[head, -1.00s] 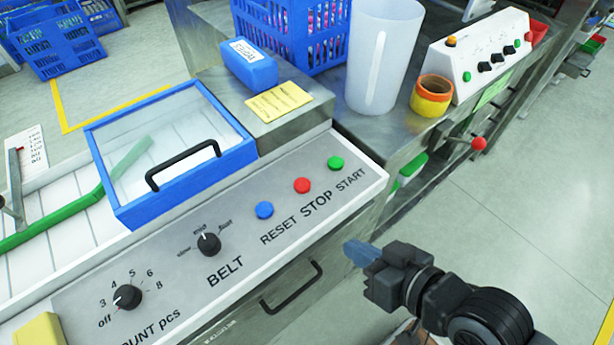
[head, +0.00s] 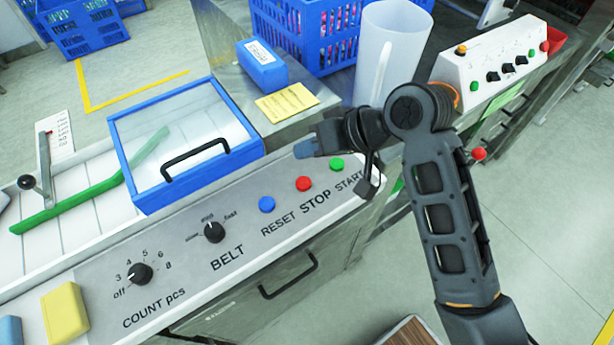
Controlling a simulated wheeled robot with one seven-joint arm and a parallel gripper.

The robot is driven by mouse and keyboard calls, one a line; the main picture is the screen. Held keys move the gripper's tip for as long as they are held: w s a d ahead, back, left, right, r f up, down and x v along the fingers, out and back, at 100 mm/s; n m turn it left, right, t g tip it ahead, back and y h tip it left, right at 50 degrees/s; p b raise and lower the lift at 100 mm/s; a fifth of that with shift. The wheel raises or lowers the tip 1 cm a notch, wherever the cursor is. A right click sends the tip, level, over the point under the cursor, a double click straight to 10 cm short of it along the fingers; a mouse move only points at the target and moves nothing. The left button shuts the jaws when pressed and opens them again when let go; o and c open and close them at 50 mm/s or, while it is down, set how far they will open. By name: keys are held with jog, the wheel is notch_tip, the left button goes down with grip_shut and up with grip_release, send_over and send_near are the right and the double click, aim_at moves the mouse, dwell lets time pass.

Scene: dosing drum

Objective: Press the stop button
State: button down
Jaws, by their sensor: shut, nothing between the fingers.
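The red STOP button (head: 304,184) sits on the sloped grey panel, between the blue RESET button (head: 266,204) and the green START button (head: 337,164). Its label is printed just below it. My gripper (head: 304,149) is shut and empty. Its blue-grey tip shows above and behind the STOP button in the picture, apart from it. My arm reaches in from the lower right, and my wrist covers part of the panel's right end and the START label.
A blue-framed clear lid (head: 185,140) with a black handle lies left of the buttons. A yellow note (head: 287,101), a blue block (head: 262,66) and a white jug (head: 385,55) stand behind. BELT (head: 215,231) and COUNT (head: 139,273) knobs are on the same panel.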

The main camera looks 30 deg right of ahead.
jog(key=shift+w+d+r, duration=0.2)
jog(key=shift+w+r, duration=0.1)
jog(key=shift+r, duration=0.4)
jog(key=shift+f, duration=0.2)
jog(key=b, duration=0.8)
send_over(308, 183)
notch_tip(308, 183, down, 6)
jog(key=shift+f, duration=1.25)
jog(key=shift+f, duration=0.9)
dwell(1.0)
jog(key=shift+r, duration=0.1)
jog(key=shift+r+p, duration=0.85)
jog(key=shift+p, duration=0.1)
jog(key=shift+r, duration=0.1)
